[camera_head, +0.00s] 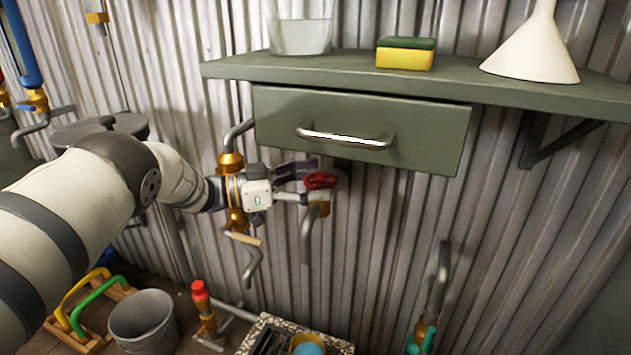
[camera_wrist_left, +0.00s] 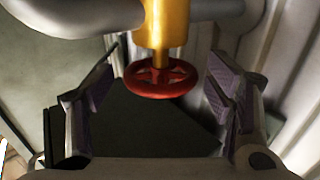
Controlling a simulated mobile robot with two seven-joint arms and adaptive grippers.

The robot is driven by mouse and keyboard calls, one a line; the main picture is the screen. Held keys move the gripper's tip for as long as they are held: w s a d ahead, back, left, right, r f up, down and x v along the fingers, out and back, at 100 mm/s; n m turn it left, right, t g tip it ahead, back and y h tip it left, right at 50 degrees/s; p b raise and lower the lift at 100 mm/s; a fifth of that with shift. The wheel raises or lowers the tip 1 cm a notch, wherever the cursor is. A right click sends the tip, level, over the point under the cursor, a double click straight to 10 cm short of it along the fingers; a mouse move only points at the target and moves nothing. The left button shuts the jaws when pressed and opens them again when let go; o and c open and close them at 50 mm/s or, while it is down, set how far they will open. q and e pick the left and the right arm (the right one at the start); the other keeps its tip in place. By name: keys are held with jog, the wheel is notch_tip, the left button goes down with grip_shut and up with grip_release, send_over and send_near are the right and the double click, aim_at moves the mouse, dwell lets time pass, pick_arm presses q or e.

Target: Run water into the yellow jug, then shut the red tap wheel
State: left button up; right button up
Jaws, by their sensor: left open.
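The red tap wheel (camera_head: 320,181) is on a brass tap against the corrugated wall, under the drawer. In the left wrist view the wheel (camera_wrist_left: 162,82) hangs below the brass stem, between the spread fingers of my left gripper (camera_wrist_left: 155,95). In the head view that gripper (camera_head: 298,182) is right at the wheel. Its fingers are open, with gaps visible on both sides of the wheel. A yellow round vessel, probably the yellow jug (camera_head: 297,347), is at the bottom edge in a speckled basin, cut off by the frame. Something pale blue shows inside it. My right gripper is not in view.
A green shelf (camera_head: 350,66) with a drawer (camera_head: 420,132) overhangs the tap. The shelf holds a sponge (camera_head: 405,54), a funnel (camera_head: 535,50) and a clear container (camera_head: 300,36). Below are a grey bucket (camera_head: 143,322) and a red-topped tap (camera_head: 203,305).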

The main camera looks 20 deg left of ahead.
pick_arm(q)
jog(key=v, duration=1.1)
jog(key=shift+s+a, duration=0.2)
jog(key=shift+a, duration=0.05)
